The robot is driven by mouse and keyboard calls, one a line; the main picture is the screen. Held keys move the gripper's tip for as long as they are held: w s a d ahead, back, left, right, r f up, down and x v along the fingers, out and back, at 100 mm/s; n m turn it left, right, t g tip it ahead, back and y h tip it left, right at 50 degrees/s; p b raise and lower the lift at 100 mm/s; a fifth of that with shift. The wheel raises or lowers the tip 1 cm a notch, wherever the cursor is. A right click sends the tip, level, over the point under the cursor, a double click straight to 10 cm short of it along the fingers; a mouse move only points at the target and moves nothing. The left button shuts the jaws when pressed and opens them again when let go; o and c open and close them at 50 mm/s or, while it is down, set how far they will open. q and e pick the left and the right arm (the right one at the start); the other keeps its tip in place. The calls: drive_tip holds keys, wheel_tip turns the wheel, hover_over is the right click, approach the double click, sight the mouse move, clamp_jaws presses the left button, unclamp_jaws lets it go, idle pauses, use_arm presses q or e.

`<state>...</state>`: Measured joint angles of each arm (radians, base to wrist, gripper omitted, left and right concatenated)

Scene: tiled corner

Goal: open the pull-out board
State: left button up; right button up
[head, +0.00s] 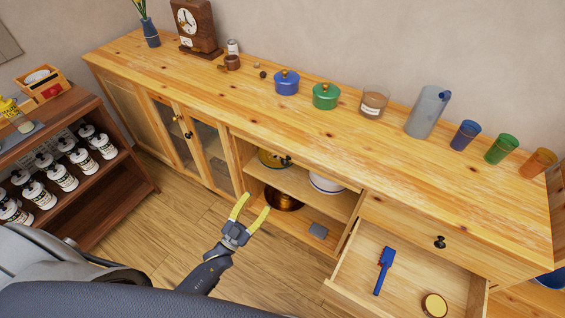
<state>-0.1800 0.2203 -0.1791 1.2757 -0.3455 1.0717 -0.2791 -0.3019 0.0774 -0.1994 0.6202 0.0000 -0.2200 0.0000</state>
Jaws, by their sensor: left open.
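A long wooden sideboard (330,120) runs along the wall. I cannot tell for sure which part is the pull-out board. A black knob (286,160) shows at the upper part of the open middle compartment; what it is fixed to is unclear. A closed drawer front (400,222) with a black knob (440,242) is at the right, above an open drawer (345,290). My left gripper (256,203) has yellow fingers spread apart and empty, in front of the middle compartment, below and left of its knob in the picture. My right gripper is out of view.
The open drawer juts out, holding a blue brush (384,268) and a round yellow-topped thing (434,304). Pots and a brown bowl (284,199) are in the compartment. Glass doors (195,140) are at its left. A bottle rack (105,200) stands left; the floor between is clear.

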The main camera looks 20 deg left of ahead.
sight(284, 164)
use_arm(q)
drive_tip(key=x, duration=1.7)
drive_tip(key=shift+c, duration=0.4)
clamp_jaws()
